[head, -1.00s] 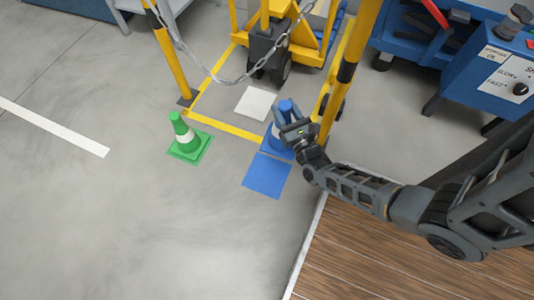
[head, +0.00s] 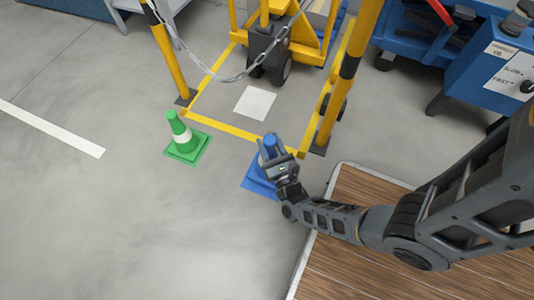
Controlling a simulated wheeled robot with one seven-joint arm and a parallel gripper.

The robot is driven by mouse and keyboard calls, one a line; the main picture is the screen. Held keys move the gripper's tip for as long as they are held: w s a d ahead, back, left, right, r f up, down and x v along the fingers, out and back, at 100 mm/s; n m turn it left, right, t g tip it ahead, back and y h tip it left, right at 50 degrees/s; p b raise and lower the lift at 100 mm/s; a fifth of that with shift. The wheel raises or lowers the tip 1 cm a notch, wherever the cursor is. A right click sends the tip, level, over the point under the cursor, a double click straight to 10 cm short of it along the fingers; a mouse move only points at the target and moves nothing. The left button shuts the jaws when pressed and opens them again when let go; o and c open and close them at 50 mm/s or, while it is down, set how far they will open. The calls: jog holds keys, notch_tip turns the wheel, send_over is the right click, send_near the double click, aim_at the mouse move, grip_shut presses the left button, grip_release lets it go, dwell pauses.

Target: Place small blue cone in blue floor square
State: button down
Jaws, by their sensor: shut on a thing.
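The small blue cone (head: 269,143) has a white band and stands roughly upright. My gripper (head: 272,158) is shut on its upper part and hides some of its right side. The cone is over the blue floor square (head: 262,191), which shows only in part around and below the cone's base. The two blues blend, so I cannot tell whether the base touches the floor or is slightly above it.
A green cone (head: 184,140) stands to the left. Behind are a yellow floor outline (head: 235,131), a white floor square (head: 255,102), yellow posts (head: 345,85) with a chain, and a yellow pallet truck (head: 275,40). A wooden deck (head: 360,250) lies at lower right.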

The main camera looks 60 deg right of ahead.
jog(key=shift+w+a+f, duration=0.25)
jog(key=shift+a+f, duration=0.2)
jog(key=shift+f+b, duration=1.3)
jog(key=shift+f, duration=0.65)
jog(key=c, duration=0.5)
grip_release()
jog(key=shift+c, duration=0.2)
